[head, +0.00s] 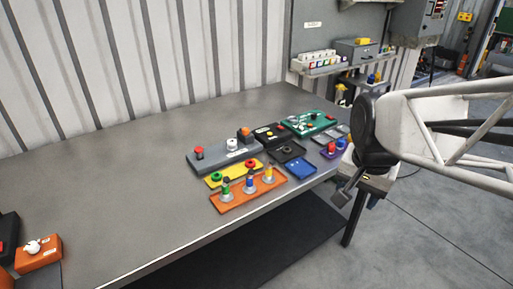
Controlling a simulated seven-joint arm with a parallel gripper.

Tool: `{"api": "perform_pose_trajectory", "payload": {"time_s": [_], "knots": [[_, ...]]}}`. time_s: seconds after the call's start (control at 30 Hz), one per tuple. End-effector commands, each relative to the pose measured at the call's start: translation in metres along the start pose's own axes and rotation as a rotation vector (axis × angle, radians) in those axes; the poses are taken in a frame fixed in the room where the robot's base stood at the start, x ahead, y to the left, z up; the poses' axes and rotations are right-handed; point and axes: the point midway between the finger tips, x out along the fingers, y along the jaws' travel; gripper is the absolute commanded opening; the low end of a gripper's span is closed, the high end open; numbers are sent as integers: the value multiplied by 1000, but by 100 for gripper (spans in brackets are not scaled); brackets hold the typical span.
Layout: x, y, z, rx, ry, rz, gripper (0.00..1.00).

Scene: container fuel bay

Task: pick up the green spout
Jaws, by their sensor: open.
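An orange tray (238,200) lies near the front edge of the grey workbench. Several small upright spouts stand in it on pale bases. The leftmost, the green spout (226,187), has a dark tip. A blue spout (249,181) stands in the middle and a yellow spout (268,173) on the right. My gripper (357,196) is at the right, past the bench's right end and clear of the tray. It is open, and nothing shows between its fingers. The wrist hides part of the bench's right end.
To the right are a blue plate (300,169), a black tray (287,153) and a green board (311,123). The bench's left middle is clear.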

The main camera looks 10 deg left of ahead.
Motion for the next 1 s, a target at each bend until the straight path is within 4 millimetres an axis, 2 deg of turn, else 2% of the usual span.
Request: {"api": "perform_pose_trajectory", "payload": {"time_s": [0.03,0.3,0.53,0.77,1.0], "knots": [[4,-15,-6,33,-11,3,57],[23,-93,-30,269,-49,19,57],[47,-164,-39,469,-74,45,57],[78,-239,-36,668,-90,80,57],[115,-314,-20,868,-95,122,57]]}}
